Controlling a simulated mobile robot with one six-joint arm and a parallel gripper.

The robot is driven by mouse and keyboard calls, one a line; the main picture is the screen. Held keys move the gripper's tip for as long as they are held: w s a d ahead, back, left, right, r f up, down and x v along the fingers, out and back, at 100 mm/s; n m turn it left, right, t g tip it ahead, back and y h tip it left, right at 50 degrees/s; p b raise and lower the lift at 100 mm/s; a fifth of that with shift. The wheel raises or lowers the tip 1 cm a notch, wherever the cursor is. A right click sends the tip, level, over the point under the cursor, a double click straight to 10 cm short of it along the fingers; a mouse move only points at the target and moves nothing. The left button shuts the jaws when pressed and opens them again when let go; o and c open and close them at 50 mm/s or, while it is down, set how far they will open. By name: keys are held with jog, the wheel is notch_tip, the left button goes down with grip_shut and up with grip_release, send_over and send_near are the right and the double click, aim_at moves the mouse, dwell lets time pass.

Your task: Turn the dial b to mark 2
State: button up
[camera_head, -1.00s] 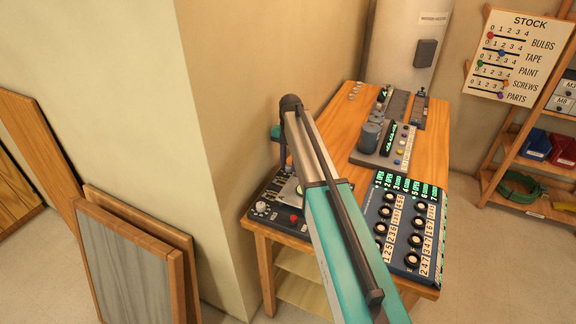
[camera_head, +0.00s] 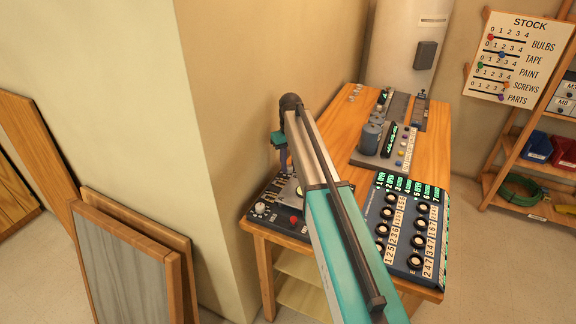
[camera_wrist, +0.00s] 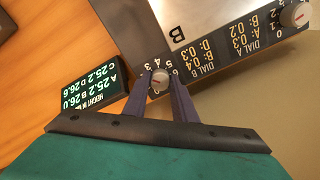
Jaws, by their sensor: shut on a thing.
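My gripper (camera_wrist: 160,76) is shut on the knob, one dark finger on each side. The fingers hide part of the scale, and I cannot tell which mark the dial points at. In the head view my arm hides much of the dark control panel (camera_head: 261,209) at the table's near left corner.
A green-lit height readout (camera_wrist: 88,88) lies left of the fingers. In the head view a blue button panel (camera_head: 408,230) and a grey device (camera_head: 372,136) stand on the wooden table (camera_head: 345,102).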

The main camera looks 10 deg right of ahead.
aim_at(290, 166)
jog(key=n, duration=0.3)
jog(key=shift+w+r+n, duration=0.2)
jog(key=shift+w+n, duration=0.05)
jog(key=shift+n, duration=0.05)
dwell(0.4)
jog(key=o, duration=0.9)
jog(key=shift+c, duration=0.2)
jog(key=shift+o, duration=0.9)
jog(key=shift+s+f, duration=0.1)
jog(key=shift+b, duration=0.3)
notch_tip(290, 166, up, 14)
jog(key=b, duration=0.3)
jog(key=shift+d, duration=0.15)
